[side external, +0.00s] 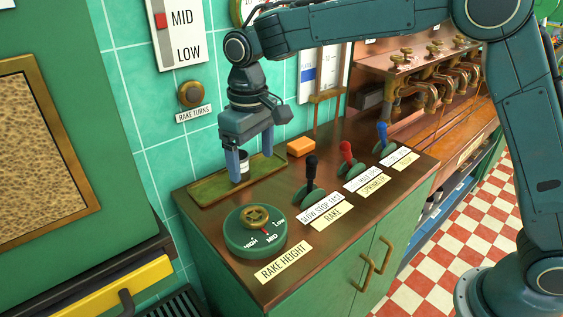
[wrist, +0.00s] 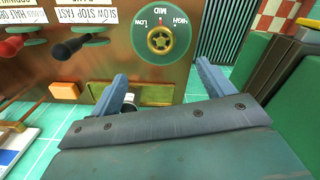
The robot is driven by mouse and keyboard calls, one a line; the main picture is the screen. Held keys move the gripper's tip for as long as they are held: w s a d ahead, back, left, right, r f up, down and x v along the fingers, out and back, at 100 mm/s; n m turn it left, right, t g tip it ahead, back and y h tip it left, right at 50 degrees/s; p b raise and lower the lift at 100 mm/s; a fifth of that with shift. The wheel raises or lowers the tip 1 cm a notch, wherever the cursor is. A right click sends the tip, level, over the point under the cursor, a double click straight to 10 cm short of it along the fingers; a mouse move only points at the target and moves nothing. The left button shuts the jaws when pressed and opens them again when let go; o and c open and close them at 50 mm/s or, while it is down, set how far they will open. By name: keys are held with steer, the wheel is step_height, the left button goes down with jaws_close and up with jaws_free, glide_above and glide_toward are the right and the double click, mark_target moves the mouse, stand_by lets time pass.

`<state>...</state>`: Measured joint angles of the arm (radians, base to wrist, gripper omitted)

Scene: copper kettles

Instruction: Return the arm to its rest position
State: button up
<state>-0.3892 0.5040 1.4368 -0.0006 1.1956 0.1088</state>
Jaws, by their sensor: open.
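My gripper (side external: 253,167) hangs pointing down above the shallow brass-edged green tray (side external: 208,191) at the back left of the counter. Its two fingers are apart. A small dark and white cylinder (side external: 243,167) stands by the tray, close beside one finger and partly hidden by it. In the wrist view my gripper (wrist: 161,76) shows both fingers spread, and the cylinder (wrist: 129,104) shows just behind the left finger. I cannot tell whether they touch. The tray (wrist: 156,94) lies beyond the fingers.
The rake height dial (side external: 256,233) and black (side external: 311,167), red (side external: 346,152) and blue (side external: 382,132) levers rise from the counter. An orange block (side external: 301,147) lies right of the tray. The tiled wall (side external: 160,130) is close behind; brass pipes (side external: 430,75) stand right.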

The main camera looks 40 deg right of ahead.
steer(key=s+d+r+m+t, duration=0.2)
steer(key=s+d+r+t, duration=0.1)
steer(key=s+d+r, duration=0.85)
steer(key=s+d+f+t, duration=0.1)
steer(key=s+d, duration=0.3)
steer(key=s, duration=0.4)
steer(key=s+d+f+m+t, duration=0.1)
steer(key=s+d+f, duration=0.2)
steer(key=s, duration=0.6)
steer(key=shift+s+d+f+t, duration=0.25)
steer(key=shift+d+f+t, duration=0.1)
steer(key=shift+f, duration=0.2)
